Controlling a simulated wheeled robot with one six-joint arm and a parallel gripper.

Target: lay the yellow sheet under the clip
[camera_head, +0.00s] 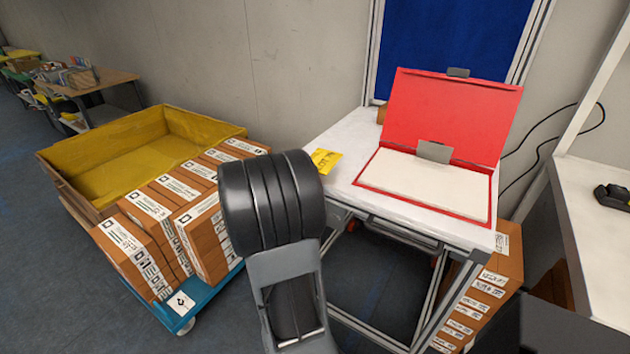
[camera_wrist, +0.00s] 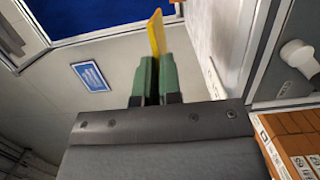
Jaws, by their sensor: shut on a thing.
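The yellow sheet (camera_head: 325,159) shows beyond my arm, near the left edge of the white table in the head view. In the wrist view my gripper (camera_wrist: 151,78) has its green fingers shut on the yellow sheet (camera_wrist: 157,34), which is seen nearly edge-on. In the head view my arm hides the gripper. The open red folder (camera_head: 452,115) stands on the table to the right of the sheet, with white paper (camera_head: 424,184) on its lower half. A grey metal clip (camera_head: 434,151) sits at the top edge of that paper. The sheet is apart from the clip.
The white table (camera_head: 346,134) has bare surface left of the folder. A yellow bin (camera_head: 140,147) and several brown boxes (camera_head: 181,219) stand at left on a blue cart (camera_head: 176,317). More boxes (camera_head: 485,290) are stacked at the table's right. A blue panel (camera_head: 455,38) is behind.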

